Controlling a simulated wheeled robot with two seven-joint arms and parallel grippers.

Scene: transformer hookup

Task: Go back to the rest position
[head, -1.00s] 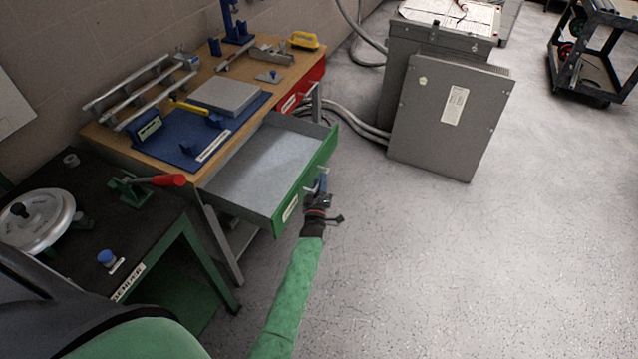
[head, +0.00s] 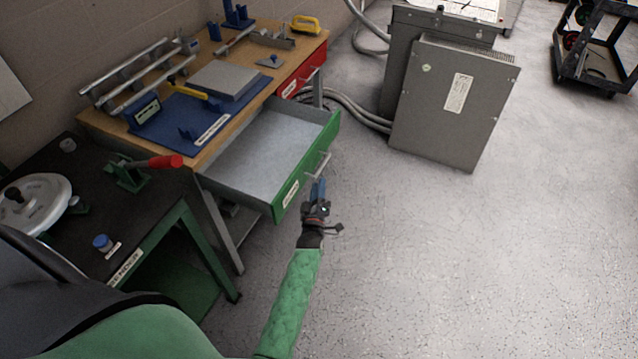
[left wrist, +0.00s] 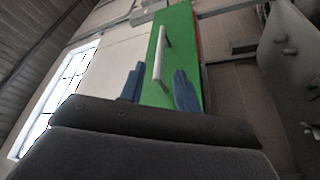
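My left gripper (head: 318,190) is in front of the open green drawer (head: 290,190), just below its handle (head: 318,165). In the left wrist view the blue fingers of my left gripper (left wrist: 158,88) stand apart, with nothing held between them. The drawer handle (left wrist: 160,55) lies beyond the fingertips against the green drawer front (left wrist: 180,60). A gap shows between fingers and handle in the head view. The drawer is pulled out and its visible inside is empty. My right gripper is in neither view.
The wooden workbench (head: 225,120) carries a blue mat (head: 165,130) and tools. A closed red drawer (head: 300,75) is beside the green one. A dark table (head: 80,185) stands at the left. A grey cabinet (head: 450,105) stands behind.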

